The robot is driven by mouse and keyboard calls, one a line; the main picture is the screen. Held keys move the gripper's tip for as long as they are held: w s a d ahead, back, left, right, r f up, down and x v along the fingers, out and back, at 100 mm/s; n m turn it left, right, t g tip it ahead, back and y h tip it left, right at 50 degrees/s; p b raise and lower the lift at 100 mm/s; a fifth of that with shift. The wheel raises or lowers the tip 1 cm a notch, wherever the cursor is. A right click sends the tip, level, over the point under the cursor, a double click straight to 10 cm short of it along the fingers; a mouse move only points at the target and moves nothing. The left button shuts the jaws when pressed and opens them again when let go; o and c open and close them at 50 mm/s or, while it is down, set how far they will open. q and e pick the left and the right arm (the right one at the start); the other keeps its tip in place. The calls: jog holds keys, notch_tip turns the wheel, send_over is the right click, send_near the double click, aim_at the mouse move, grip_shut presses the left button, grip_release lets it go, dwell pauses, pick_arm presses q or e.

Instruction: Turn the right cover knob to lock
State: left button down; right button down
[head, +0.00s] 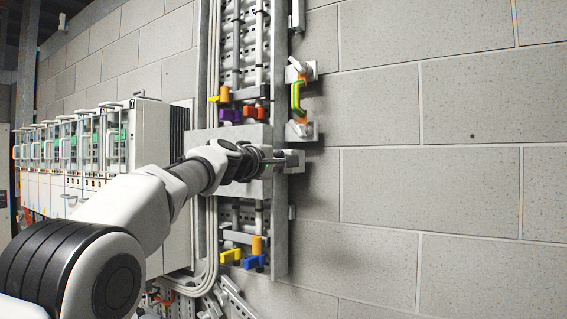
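A grey metal cover (258,133) sits across the vertical wall channel, in the middle of the view. My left arm reaches in from the lower left and passes in front of the cover. My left gripper (272,160) is at the cover's right edge, beside a small grey block-like fitting (293,161). I cannot tell whether this fitting is the right cover knob or whether the fingers touch it. The gripper's opening is too small and dark to make out. Much of the cover is hidden behind the arm. My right gripper is not in view.
Coloured valve handles sit above the cover, one of them red (255,112), and blue (254,262) and yellow (230,256) ones below. Drive cabinets (150,130) stand left. The block wall (450,180) at right is bare.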

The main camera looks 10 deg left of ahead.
pick_arm(q)
jog(key=shift+a, duration=0.1)
jog(key=c, duration=1.2)
grip_release()
jog(key=shift+w, duration=0.1)
jog(key=shift+w+a+f, duration=0.1)
jog(key=shift+w+a, duration=0.05)
jog(key=shift+w, duration=0.1)
jog(key=shift+s, duration=0.45)
jog(key=v, duration=1.1)
jog(key=shift+a+f, duration=0.1)
jog(key=shift+a, duration=0.1)
jog(key=shift+w, duration=0.1)
